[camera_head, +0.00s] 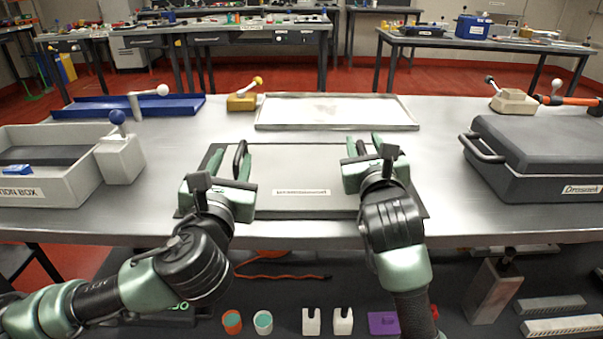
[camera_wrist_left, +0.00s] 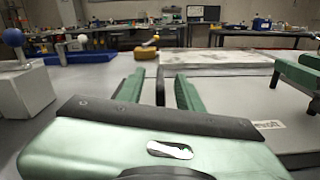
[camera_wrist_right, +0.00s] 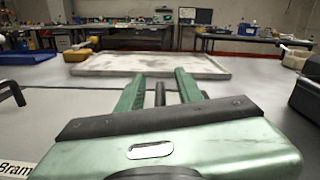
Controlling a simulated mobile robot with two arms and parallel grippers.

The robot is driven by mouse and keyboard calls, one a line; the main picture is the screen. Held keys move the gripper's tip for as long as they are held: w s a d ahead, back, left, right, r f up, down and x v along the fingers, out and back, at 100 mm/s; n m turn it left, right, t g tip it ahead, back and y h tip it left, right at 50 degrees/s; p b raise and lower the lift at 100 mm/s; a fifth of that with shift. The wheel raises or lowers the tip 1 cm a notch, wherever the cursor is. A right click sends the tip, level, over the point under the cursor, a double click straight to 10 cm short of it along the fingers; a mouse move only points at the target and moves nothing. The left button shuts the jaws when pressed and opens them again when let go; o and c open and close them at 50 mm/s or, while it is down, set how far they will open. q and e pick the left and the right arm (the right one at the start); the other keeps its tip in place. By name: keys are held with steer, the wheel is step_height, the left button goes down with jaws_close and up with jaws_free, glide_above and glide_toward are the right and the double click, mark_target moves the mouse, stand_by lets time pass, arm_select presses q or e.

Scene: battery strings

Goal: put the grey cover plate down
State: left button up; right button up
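The grey cover plate (camera_head: 300,168) lies flat at the middle of the workbench, with a white label on its front part and dark edging at its sides. It has a black handle at each end: the left handle (camera_head: 238,155) and the right handle (camera_head: 361,148). My left gripper (camera_head: 230,162) is open, its green fingers on either side of the left handle with gaps showing; the left wrist view shows this handle (camera_wrist_left: 160,86) too. My right gripper (camera_head: 364,147) is open around the right handle, which also stands between the fingers in the right wrist view (camera_wrist_right: 160,94).
A shallow grey tray (camera_head: 335,126) lies behind the plate. A grey bin (camera_head: 60,200) stands at left, a dark case (camera_head: 540,185) at right. A blue tray (camera_head: 90,112) and a yellow block with a lever (camera_head: 241,103) are at the back.

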arm_select(q)
steer(key=s, duration=0.4)
steer(key=shift+s, duration=0.35)
arm_select(e)
steer(key=shift+s, duration=0.25)
steer(key=s, duration=1.1)
steer(key=shift+s, duration=0.25)
